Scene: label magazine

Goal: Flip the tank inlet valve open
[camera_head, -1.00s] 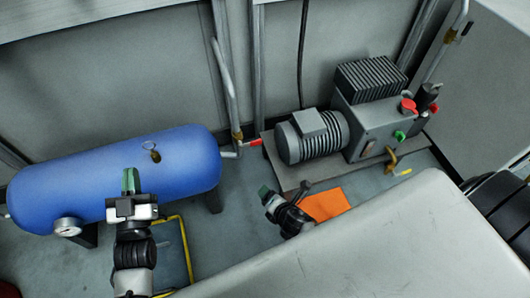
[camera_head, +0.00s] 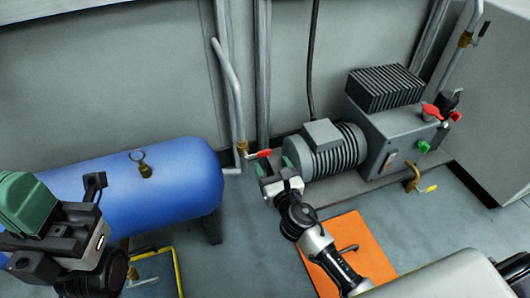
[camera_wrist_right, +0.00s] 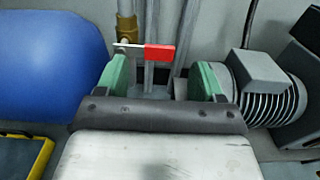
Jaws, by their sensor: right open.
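The tank inlet valve is a brass valve (camera_head: 242,149) on the grey pipe beside the blue tank (camera_head: 180,185). Its red handle (camera_head: 260,154) sticks out sideways to the right, across the upright pipe. My right gripper (camera_head: 277,168) is open, close to the handle's red end. In the right wrist view the red handle (camera_wrist_right: 160,53) shows between and beyond the open green-padded fingers (camera_wrist_right: 161,78); I see no contact. My left gripper (camera_head: 55,225) is large at the lower left, in front of the tank; its jaw opening is unclear.
The pump motor (camera_head: 325,150) stands just right of my right gripper. The pump (camera_head: 400,135) has a red knob (camera_head: 432,111), a green knob (camera_head: 423,147) and a yellow-handled brass tap (camera_head: 414,180). An orange mat (camera_head: 360,240) lies on the floor. A yellow-edged frame is below the tank.

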